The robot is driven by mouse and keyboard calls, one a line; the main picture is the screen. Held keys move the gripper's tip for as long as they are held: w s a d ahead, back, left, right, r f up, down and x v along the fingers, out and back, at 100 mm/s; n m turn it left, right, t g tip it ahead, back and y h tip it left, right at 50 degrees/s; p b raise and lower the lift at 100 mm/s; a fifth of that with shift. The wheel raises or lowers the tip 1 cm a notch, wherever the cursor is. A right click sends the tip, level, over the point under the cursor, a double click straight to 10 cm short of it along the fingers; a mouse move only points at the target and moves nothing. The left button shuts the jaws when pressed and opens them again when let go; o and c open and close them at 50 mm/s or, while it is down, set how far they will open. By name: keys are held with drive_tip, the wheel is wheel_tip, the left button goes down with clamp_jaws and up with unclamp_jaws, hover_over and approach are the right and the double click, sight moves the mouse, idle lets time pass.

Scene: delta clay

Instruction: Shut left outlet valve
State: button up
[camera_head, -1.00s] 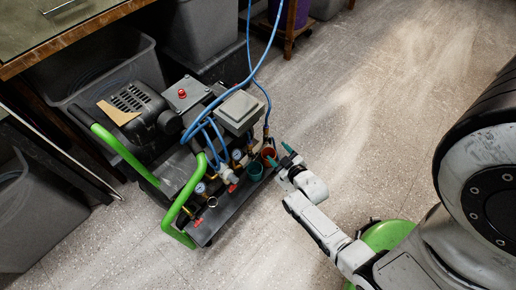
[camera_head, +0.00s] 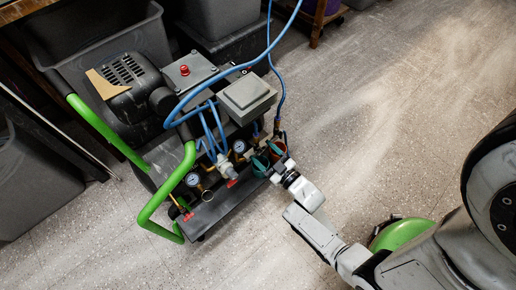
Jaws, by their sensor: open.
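A compressor with a green tube frame (camera_head: 170,190) stands on the floor, with gauges and fittings along its front. One red valve lever (camera_head: 187,215) shows at the left end of the front, below a round gauge (camera_head: 192,180). Another red lever (camera_head: 232,183) sits further right, under a pale fitting. I cannot tell for sure which is the left outlet valve. My gripper (camera_head: 267,157) is open, with teal fingertips, at the right end of the front. It overlaps the red and teal cups there and is to the right of both levers. Contact there is unclear.
Blue hoses (camera_head: 215,85) loop over the compressor and rise at the top. A grey box (camera_head: 246,97) stands above the fittings, behind my gripper. Grey bins (camera_head: 100,40) stand behind and left. The floor in front and right is clear.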

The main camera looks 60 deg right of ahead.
sight(262, 152)
drive_tip(key=shift+b+x, duration=0.35)
drive_tip(key=shift+x, duration=1.35)
drive_tip(key=shift+c, duration=0.5)
drive_tip(key=c, duration=1)
drive_tip(key=shift+o, duration=0.2)
drive_tip(key=shift+m, duration=1.8)
drive_tip(key=o, duration=1.1)
drive_tip(key=shift+c, duration=0.2)
drive_tip(key=shift+s, duration=0.15)
drive_tip(key=p+v, duration=0.3)
drive_tip(key=v, duration=0.7)
drive_tip(key=shift+s, duration=0.3)
